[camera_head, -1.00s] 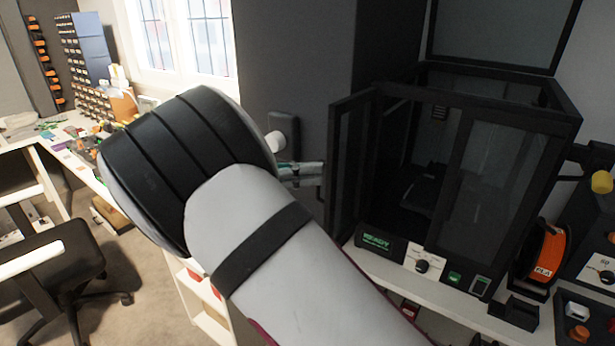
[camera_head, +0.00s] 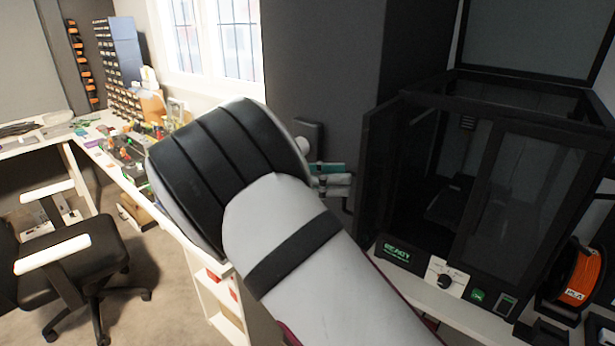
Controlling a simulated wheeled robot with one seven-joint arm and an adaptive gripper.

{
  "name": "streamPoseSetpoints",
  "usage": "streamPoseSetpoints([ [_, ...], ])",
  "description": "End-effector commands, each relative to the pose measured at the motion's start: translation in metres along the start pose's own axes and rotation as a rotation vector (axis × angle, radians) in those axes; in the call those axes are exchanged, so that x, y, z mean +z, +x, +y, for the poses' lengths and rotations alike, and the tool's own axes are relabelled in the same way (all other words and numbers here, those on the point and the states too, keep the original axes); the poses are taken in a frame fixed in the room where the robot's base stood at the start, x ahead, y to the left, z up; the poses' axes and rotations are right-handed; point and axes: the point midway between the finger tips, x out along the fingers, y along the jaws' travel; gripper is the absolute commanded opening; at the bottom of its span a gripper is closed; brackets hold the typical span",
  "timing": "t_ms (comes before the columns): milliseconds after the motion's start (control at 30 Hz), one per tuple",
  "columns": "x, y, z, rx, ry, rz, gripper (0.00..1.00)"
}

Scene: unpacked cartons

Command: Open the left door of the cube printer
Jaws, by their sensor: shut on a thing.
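The cube printer (camera_head: 520,190) is a black-framed box with dark glass on the right. Its left door (camera_head: 380,165) is swung outward at the left side, and the dark interior shows beside it. The right door (camera_head: 510,200) is closed across the front. My arm crosses the middle of the view and hides much of what lies beyond its bend. My gripper (camera_head: 340,185) shows small and partly hidden past that bend, at the outer edge of the left door. It appears shut on the door's dark handle (camera_head: 347,206); the exact contact is hard to see.
A control panel with a READY display (camera_head: 398,253) and knob stands before the printer. An orange filament spool (camera_head: 577,275) is at right. An office chair (camera_head: 70,250) and a cluttered white bench (camera_head: 100,150) are at left, with open floor between.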

Motion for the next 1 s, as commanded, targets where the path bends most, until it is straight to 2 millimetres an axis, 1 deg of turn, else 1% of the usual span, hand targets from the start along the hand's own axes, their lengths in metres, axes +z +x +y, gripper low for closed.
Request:
streamPoseSetpoints([
  [67, 0.002, -0.009, 0.003, 0.001, 0.007, -0.003, 0.28],
  [400, -0.001, -0.082, 0.0, 0.0, 0.002, -0.004, 0.28],
  [700, -0.001, -0.105, -0.001, -0.006, -0.001, -0.006, 0.28],
  [1000, 0.0, -0.111, -0.002, -0.004, -0.002, -0.003, 0.28],
])
